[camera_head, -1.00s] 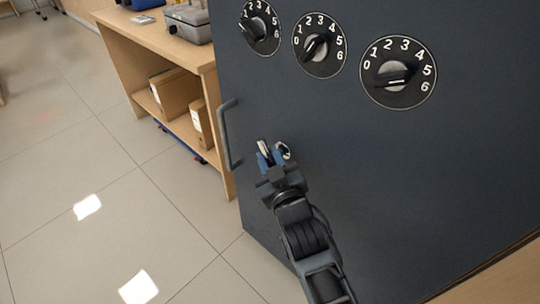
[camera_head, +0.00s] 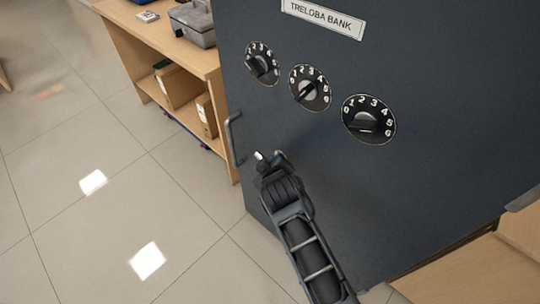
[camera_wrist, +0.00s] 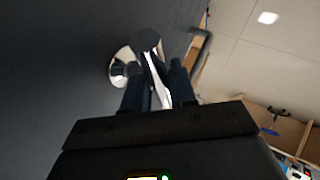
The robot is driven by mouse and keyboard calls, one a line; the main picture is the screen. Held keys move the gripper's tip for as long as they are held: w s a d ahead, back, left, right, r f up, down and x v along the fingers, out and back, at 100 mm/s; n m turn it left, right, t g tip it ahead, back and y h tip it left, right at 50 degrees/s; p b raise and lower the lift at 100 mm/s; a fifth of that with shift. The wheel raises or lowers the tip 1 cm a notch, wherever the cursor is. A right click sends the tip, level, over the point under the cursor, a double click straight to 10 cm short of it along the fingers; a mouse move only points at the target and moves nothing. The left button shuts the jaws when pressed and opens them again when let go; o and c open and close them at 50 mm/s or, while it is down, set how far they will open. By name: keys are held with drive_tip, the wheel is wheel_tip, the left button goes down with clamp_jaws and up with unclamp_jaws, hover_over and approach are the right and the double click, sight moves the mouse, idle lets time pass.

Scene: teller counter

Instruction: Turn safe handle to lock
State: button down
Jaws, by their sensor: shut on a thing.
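The dark safe (camera_head: 430,70) stands with its front facing me. Its chrome handle has a round base plate (camera_wrist: 119,68) and a lever (camera_wrist: 160,93) in the wrist view. The lever runs from a dark round hub down between my fingers. My gripper (camera_wrist: 157,77) is shut on this lever, a finger on each side. In the head view my gripper (camera_head: 266,164) is at the lower left of the safe front and hides most of the handle; only a small bright tip (camera_head: 259,156) shows.
Three numbered dials (camera_head: 368,120) sit above my gripper, under a "TRELOBA BANK" plate (camera_head: 322,18). A bar pull (camera_head: 235,138) is on the safe's left edge. A wooden shelf unit (camera_head: 165,45) stands left; tiled floor (camera_head: 80,230) is clear. A wooden surface (camera_head: 480,265) is lower right.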

drive_tip(key=shift+n+g+h+p, duration=0.5)
drive_tip(key=shift+g+h+p, duration=0.5)
drive_tip(key=c, duration=1)
unclamp_jaws()
drive_tip(key=shift+p+v, duration=0.4)
drive_tip(key=shift+v, duration=3.45)
